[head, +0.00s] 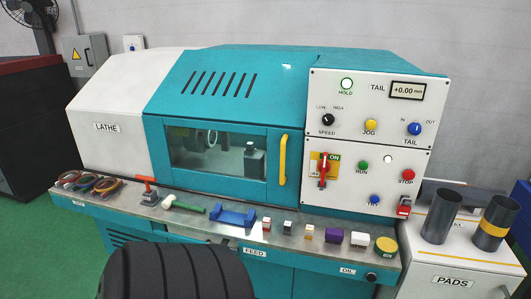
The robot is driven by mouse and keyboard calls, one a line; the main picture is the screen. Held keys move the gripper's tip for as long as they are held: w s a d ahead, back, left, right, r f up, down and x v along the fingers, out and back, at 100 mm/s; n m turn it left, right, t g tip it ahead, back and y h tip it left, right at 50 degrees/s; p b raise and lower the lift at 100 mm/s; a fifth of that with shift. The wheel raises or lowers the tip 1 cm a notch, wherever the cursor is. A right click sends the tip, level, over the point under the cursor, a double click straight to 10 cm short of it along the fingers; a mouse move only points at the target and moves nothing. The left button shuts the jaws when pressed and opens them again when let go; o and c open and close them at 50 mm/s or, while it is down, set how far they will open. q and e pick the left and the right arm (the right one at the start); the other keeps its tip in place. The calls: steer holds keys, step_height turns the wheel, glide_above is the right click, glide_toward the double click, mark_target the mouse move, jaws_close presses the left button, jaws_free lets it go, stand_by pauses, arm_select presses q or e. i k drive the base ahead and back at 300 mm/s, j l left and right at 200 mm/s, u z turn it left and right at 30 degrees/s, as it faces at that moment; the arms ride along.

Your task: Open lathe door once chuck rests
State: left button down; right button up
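The teal lathe door (275,135) is shut, with its yellow upright handle (283,160) at the right edge. Through its window (190,155) a pale round part, apparently the chuck (212,138), shows small and dim; one frame cannot tell whether it turns. A dark block with a light top (254,160) stands to its right inside. The HOLD lamp (347,84) glows whitish green on the upper panel, and the tail display (407,90) reads +0.00. Neither gripper is in view.
The control panel has a red switch handle (323,170). Two dark cylinders (440,216) stand on the PADS cabinet (455,262) at right.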

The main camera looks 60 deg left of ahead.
mark_target(256, 92)
steer(key=u, duration=2.4)
